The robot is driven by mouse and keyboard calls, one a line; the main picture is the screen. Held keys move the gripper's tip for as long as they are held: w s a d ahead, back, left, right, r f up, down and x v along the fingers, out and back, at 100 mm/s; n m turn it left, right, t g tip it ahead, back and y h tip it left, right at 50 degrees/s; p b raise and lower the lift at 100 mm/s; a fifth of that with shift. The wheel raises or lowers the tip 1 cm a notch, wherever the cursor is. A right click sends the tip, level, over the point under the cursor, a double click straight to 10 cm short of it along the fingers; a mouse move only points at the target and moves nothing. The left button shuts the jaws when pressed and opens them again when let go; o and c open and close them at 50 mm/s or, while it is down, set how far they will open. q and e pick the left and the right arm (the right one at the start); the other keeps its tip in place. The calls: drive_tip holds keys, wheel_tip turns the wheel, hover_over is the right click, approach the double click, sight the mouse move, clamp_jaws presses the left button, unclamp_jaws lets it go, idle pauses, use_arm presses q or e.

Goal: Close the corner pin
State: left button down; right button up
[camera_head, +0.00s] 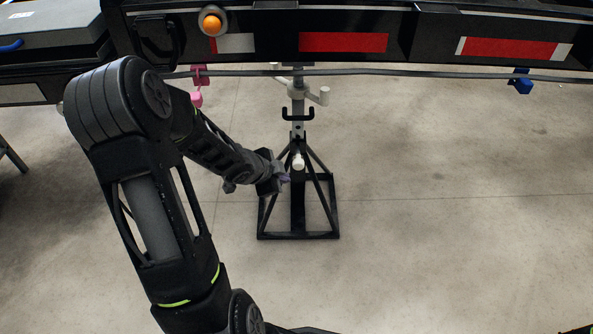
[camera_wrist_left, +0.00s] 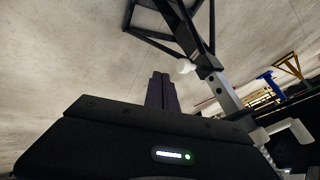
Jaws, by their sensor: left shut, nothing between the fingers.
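A black and grey jack stand (camera_head: 298,207) stands on the floor below the trailer frame (camera_head: 270,38). A short white cylinder (camera_head: 298,161) sticks out from its post, and it also shows in the left wrist view (camera_wrist_left: 185,66). I cannot tell for certain which part is the corner pin. My left gripper (camera_head: 285,178) is just left of the post, slightly below the white cylinder. Its fingers (camera_wrist_left: 161,92) are shut together, empty, and appear apart from the cylinder. My right gripper is out of view.
A grey bar or cable (camera_head: 420,74) runs along below the trailer frame. A pink part (camera_head: 197,97) and a blue part (camera_head: 520,82) hang from it. An orange light (camera_head: 211,23) sits on the frame. The concrete floor (camera_head: 450,200) to the right is clear.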

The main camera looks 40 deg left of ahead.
sight(298, 161)
use_arm(q)
drive_tip(key=w+a+f+b, duration=0.2)
drive_tip(key=w+f, duration=0.5)
drive_tip(key=w, duration=0.2)
drive_tip(key=shift+a+b, duration=0.2)
drive_tip(key=shift+b, duration=0.15)
